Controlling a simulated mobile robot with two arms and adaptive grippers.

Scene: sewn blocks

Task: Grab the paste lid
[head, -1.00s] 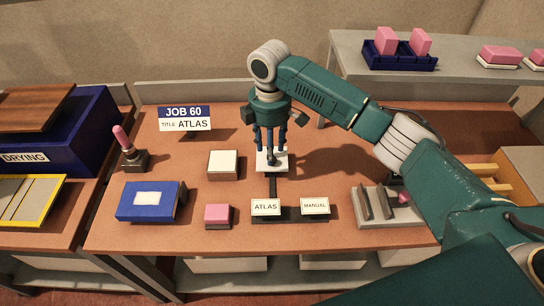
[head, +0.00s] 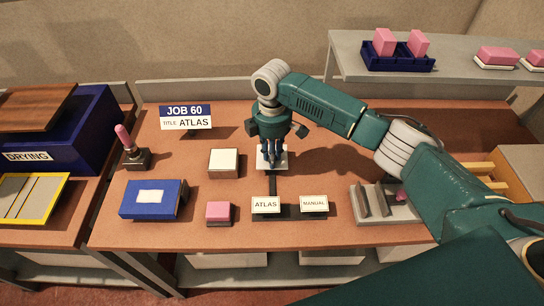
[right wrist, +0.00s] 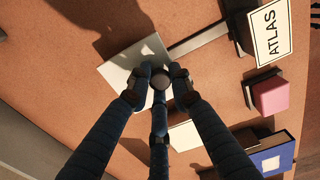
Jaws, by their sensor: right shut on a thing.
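The paste lid appears to be the pale square plate (head: 281,167) with a dark round knob (right wrist: 160,79), standing right of the white-topped block. It also shows in the right wrist view as a pale plate (right wrist: 123,66). My right gripper (head: 271,160) points straight down over it. In the right wrist view its fingers (right wrist: 158,88) are shut around the knob. Whether the plate is clear of what is under it, I cannot tell. My left gripper is not in view.
A white-topped block (head: 224,162), blue box (head: 150,199) and pink block (head: 218,211) lie to the left. ATLAS (head: 265,205) and MANUAL (head: 314,204) plates stand in front. A grey slotted holder (head: 385,206) is at right. Bare table lies behind the gripper.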

